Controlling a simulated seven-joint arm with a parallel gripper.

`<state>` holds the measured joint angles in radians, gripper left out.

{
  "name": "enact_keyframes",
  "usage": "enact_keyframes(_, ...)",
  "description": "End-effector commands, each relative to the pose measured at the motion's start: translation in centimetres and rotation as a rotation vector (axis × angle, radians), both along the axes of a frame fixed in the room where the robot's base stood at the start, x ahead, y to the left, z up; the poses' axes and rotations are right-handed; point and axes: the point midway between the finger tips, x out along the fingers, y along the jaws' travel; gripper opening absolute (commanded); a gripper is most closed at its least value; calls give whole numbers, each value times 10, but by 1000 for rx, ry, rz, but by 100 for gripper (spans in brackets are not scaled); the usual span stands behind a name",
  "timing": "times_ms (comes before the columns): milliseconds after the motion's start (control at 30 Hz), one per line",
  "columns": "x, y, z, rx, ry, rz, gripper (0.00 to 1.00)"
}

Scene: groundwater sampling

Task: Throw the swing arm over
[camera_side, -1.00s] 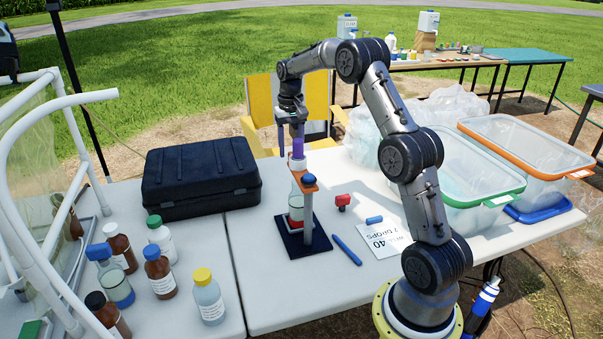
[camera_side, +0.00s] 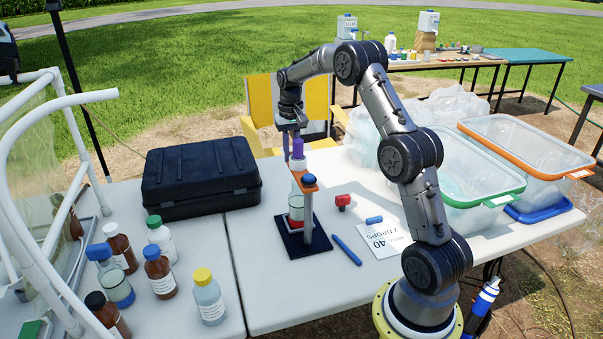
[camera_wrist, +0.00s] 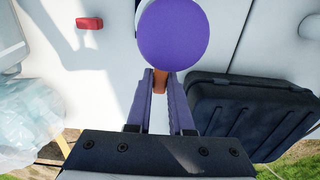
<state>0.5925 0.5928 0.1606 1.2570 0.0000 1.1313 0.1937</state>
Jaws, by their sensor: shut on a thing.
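The orange swing arm (camera_side: 308,188) sits on top of a thin upright post on a dark square base, with a blue knob (camera_side: 309,179) above its near end. A purple bulb (camera_side: 298,147) with a white collar stands upright at its far end; its round top (camera_wrist: 172,35) fills the upper middle of the wrist view. A clear bottle (camera_side: 296,206) with red near its bottom stands on the base, below. My gripper (camera_side: 293,132) is down beside the bulb. In the wrist view, orange (camera_wrist: 160,82) shows between my nearly closed fingers; the exact contact is partly hidden by the bulb.
A black case (camera_side: 200,175) lies left of the stand. Several bottles (camera_side: 162,272) stand at the front left. A red piece (camera_side: 343,200), a blue pen (camera_side: 346,249) and a printed card (camera_side: 385,238) lie to the right. Clear bins (camera_side: 480,218) stand farther right.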

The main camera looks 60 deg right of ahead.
Motion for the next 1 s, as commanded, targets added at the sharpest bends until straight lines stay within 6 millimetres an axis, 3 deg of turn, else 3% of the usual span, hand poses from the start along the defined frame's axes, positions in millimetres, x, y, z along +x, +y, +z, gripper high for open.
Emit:
enact_keyframes(167, 4, 6, 0, 0, 0, 41, 0)
enact_keyframes(733, 34, 58, 1, 0, 1, 443, 0)
enact_keyframes(1000, 40, 65, 1, -3, -3, 505, 0)
